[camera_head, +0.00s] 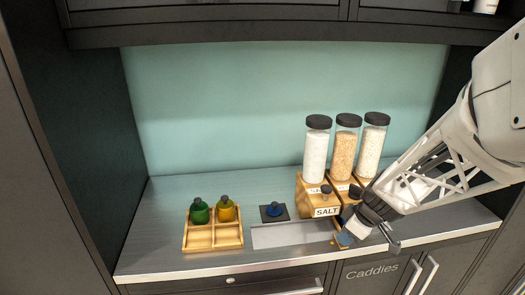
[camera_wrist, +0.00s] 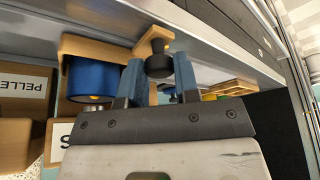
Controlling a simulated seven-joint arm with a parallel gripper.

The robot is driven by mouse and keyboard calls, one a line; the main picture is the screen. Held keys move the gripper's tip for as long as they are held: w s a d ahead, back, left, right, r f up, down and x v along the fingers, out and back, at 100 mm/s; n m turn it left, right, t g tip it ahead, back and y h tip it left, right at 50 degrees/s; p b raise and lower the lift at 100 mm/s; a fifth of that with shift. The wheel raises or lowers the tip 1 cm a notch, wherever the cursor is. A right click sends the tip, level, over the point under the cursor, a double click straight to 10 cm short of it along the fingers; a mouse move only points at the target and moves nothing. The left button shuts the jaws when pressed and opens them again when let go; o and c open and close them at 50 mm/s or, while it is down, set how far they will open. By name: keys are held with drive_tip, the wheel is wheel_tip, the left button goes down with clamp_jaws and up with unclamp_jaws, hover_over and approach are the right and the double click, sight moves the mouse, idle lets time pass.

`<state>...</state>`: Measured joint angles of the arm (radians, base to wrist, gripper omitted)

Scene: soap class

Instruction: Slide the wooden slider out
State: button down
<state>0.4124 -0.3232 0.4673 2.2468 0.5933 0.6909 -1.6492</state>
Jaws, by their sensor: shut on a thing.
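The wooden slider (camera_wrist: 112,49) is a light wood piece with a black knob (camera_wrist: 158,62) at its end, beside the dispensers at the counter front. In the head view a small part of its wood (camera_head: 340,243) shows by my fingertips. My gripper (camera_wrist: 156,85) has its blue fingers on both sides of the black knob and is shut on it. In the head view my gripper (camera_head: 347,238) is low at the counter's front edge, and my wrist hides much of the slider. A blue container (camera_wrist: 88,80) is close beside the slider in the wrist view.
Wooden dispensers with tall black-capped jars (camera_head: 346,150) stand behind my gripper; one is labelled SALT (camera_head: 326,211). A blue bottle (camera_head: 274,210) stands on a dark plate behind a pale recess (camera_head: 290,235). A wooden tray (camera_head: 229,239) holds green and yellow bottles. The left counter is clear.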

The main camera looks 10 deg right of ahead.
drive_tip(key=shift+a, duration=0.1)
drive_tip(key=a, duration=2.1)
drive_tip(key=shift+a, duration=0.1)
drive_tip(key=c, duration=0.9)
unclamp_jaws()
drive_tip(key=shift+a, duration=0.1)
drive_tip(key=shift+r, duration=0.15)
drive_tip(key=shift+v, duration=3.8)
drive_tip(key=shift+r, duration=0.1)
drive_tip(key=shift+v, duration=1.95)
